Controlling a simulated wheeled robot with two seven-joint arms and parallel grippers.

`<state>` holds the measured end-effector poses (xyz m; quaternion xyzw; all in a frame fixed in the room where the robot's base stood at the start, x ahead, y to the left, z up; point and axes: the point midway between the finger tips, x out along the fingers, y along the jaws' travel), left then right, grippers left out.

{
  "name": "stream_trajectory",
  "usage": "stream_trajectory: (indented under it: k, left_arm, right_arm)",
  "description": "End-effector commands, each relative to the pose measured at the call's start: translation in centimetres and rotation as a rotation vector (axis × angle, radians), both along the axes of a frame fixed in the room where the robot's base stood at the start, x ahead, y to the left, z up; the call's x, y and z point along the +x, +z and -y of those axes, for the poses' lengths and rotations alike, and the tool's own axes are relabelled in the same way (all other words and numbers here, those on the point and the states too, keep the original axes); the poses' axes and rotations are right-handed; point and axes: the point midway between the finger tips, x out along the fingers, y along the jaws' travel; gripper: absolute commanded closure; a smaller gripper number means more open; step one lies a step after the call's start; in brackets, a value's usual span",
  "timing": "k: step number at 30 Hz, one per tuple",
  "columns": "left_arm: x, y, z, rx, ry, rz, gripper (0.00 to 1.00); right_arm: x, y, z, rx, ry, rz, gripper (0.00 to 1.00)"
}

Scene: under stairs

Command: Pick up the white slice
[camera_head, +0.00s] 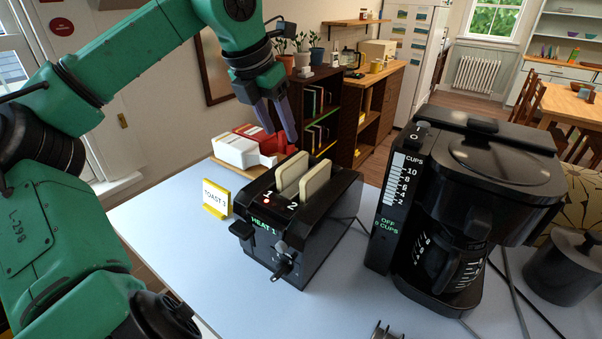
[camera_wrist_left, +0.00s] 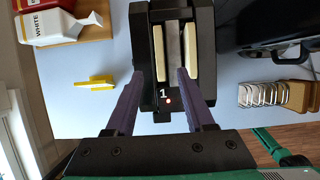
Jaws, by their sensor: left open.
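The black toaster (camera_head: 323,232) stands on the pale table with two light bread slices upright in its slots. The left slice (camera_head: 291,171) is at slot 1 and the right slice (camera_head: 316,183) is at slot 2; both stick out at the top. From above in the left wrist view, the left slice (camera_wrist_left: 173,60) looks a little paler than the right slice (camera_wrist_left: 191,55). My right gripper is not seen.
A coffee maker (camera_head: 455,215) stands close right of the toaster. A yellow stand with a card (camera_head: 216,199) is left of it. White and red bread packs (camera_head: 243,147) lie on a board behind. A wire rack with slices (camera_wrist_left: 265,95) shows in the left wrist view.

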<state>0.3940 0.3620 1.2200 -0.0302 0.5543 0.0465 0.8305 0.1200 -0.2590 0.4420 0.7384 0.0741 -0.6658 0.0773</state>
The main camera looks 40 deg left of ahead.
Motion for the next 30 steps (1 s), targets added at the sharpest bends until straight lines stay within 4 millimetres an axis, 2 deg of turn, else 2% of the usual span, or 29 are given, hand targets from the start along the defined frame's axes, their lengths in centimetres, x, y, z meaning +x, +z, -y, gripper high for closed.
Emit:
stream_trajectory:
  k: [3, 6, 11, 15, 18, 23, 24, 28, 30]
  left_arm:
    - [1.2, -2.8, 0.0, -0.005, -0.003, -0.003, 0.46]
    - [1.9, -4.5, -0.1, -0.004, -0.002, -0.002, 0.46]
    - [2.8, -6.4, -0.2, -0.005, -0.002, -0.002, 0.46]
    - [3.9, -8.8, -0.4, -0.003, -0.002, -0.003, 0.46]
    - [4.3, -9.9, -0.4, -0.002, -0.002, -0.001, 0.46]
    - [4.3, -10.2, -0.5, 0.000, -0.001, 0.001, 0.46]
    - [4.3, -10.2, -0.5, 0.000, -0.001, 0.001, 0.50]
    - [4.3, -10.2, -0.5, 0.000, -0.001, 0.001, 1.00]
    - [4.3, -10.1, -0.5, 0.000, -0.001, 0.001, 1.00]
  right_arm:
    - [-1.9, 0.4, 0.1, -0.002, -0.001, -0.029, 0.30]
    - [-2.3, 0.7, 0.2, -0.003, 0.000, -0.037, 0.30]
    - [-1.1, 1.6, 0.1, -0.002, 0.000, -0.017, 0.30]
    - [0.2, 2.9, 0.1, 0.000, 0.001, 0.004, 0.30]
    - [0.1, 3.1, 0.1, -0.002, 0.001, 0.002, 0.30]
    - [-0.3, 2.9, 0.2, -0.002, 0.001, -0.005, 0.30]
    - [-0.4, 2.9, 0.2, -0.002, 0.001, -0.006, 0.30]
    - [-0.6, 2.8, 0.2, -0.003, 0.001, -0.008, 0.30]
    - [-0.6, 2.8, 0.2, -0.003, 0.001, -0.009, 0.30]
